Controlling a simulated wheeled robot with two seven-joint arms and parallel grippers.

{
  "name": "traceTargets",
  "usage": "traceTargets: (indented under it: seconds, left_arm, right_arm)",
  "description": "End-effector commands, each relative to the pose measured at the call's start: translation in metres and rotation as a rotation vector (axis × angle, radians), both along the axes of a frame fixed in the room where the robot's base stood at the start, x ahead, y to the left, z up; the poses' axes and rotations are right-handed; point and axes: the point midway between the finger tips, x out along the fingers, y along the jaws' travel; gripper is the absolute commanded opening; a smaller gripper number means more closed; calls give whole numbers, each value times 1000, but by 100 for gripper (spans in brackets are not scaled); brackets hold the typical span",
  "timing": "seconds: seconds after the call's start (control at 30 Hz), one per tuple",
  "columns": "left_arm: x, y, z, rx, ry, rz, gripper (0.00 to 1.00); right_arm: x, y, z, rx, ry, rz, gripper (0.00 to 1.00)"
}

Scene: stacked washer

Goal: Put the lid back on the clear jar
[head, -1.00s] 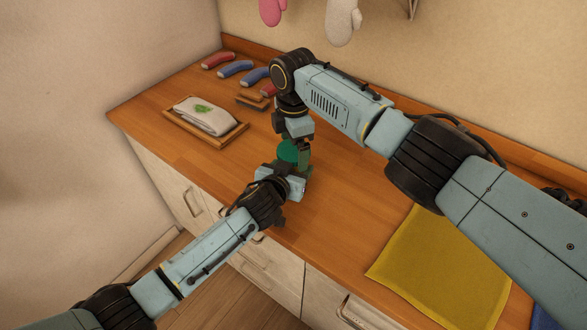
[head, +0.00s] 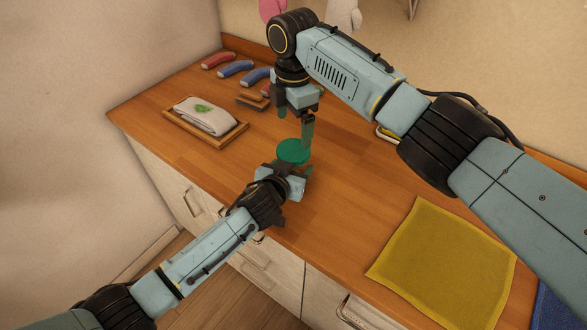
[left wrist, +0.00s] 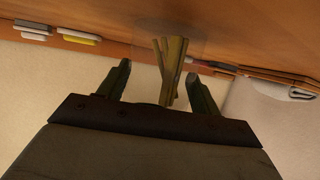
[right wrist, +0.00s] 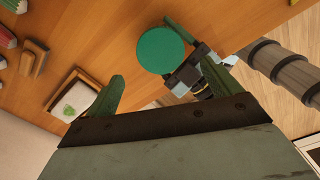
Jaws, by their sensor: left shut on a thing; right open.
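The clear jar (left wrist: 172,68) shows in the left wrist view with brownish-yellow sticks inside. My left gripper (left wrist: 158,73) is shut on it, one finger at each side; in the head view the gripper and arm mostly hide the jar. The round green lid (head: 293,151) lies flat at the jar's top, just above my left gripper. It also shows as a full disc in the right wrist view (right wrist: 162,50). I cannot tell whether it is fully seated. My right gripper (head: 307,128) is open, pointing down above the lid, with nothing held.
A wooden tray with a folded white cloth (head: 203,115) sits to the left. Small wooden blocks (head: 252,101) and red and blue objects (head: 236,68) lie behind it. A yellow cloth (head: 445,250) lies at right. The counter (head: 345,190) between is clear.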

Motion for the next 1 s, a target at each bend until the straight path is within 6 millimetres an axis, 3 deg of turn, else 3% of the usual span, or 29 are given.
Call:
traceTargets:
  seconds: [0.1, 0.43, 1.0]
  left_arm:
    - [0, 0, 0, 1, 1, 1, 1]
    - [0, 0, 0, 1, 1, 1, 1]
    - [0, 0, 0, 1, 1, 1, 1]
  right_arm:
    - [0, 0, 10, -1, 0, 52, 90]
    - [-1, 0, 6, -2, 3, 53, 90]
    - [-1, 0, -66, -2, 3, 52, 90]
